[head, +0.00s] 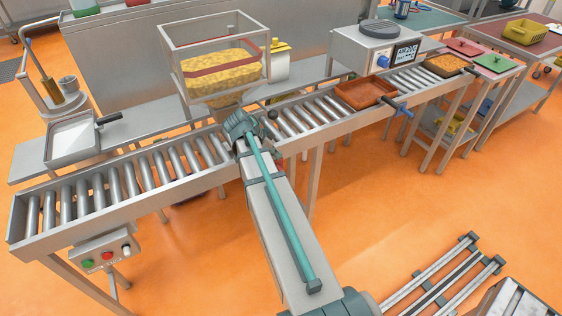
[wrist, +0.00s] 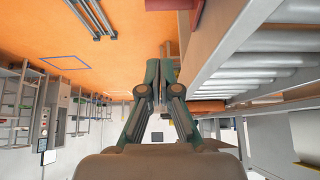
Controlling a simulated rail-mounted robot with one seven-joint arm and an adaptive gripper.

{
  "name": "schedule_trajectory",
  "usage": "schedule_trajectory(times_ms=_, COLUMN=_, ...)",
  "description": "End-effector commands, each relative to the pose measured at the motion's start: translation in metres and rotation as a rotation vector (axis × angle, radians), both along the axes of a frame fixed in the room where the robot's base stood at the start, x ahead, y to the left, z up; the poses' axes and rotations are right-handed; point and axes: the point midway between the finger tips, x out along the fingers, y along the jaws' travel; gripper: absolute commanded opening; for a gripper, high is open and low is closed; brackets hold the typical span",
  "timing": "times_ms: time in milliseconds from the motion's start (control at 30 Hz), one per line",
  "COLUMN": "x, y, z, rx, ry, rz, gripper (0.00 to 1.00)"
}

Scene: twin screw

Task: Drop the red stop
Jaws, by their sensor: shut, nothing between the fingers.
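The red stop shows in the head view only as a small red piece (head: 279,156) at the near side of the roller conveyor, beside my arm, which hides most of it. In the wrist view a red part (wrist: 188,14) shows at the top edge, cut off by the frame, beside the conveyor rail; it looks like the stop's handle. My gripper (wrist: 161,72) is shut and empty in the wrist view, its fingertips below and apart from that red part in the picture. In the head view my arm hides the fingertips.
The roller conveyor (head: 100,185) runs across the head view. A blue-handled stop (head: 403,110) sits farther right, by an orange tray (head: 366,93). A hopper of yellow pieces (head: 222,75) stands behind. A button box (head: 106,254) hangs at the front left.

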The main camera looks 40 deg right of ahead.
Motion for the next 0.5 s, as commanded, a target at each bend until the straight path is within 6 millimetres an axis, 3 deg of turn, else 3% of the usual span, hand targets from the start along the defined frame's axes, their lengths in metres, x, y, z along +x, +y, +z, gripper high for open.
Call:
schedule_trajectory(times_ms=233, x=0.003, y=0.016, z=0.024, rx=-0.001, ry=-0.002, rz=0.000, gripper=0.00)
schedule_trajectory(times_ms=500, x=0.003, y=0.021, z=0.032, rx=-0.001, ry=0.000, rz=0.000, gripper=0.00)
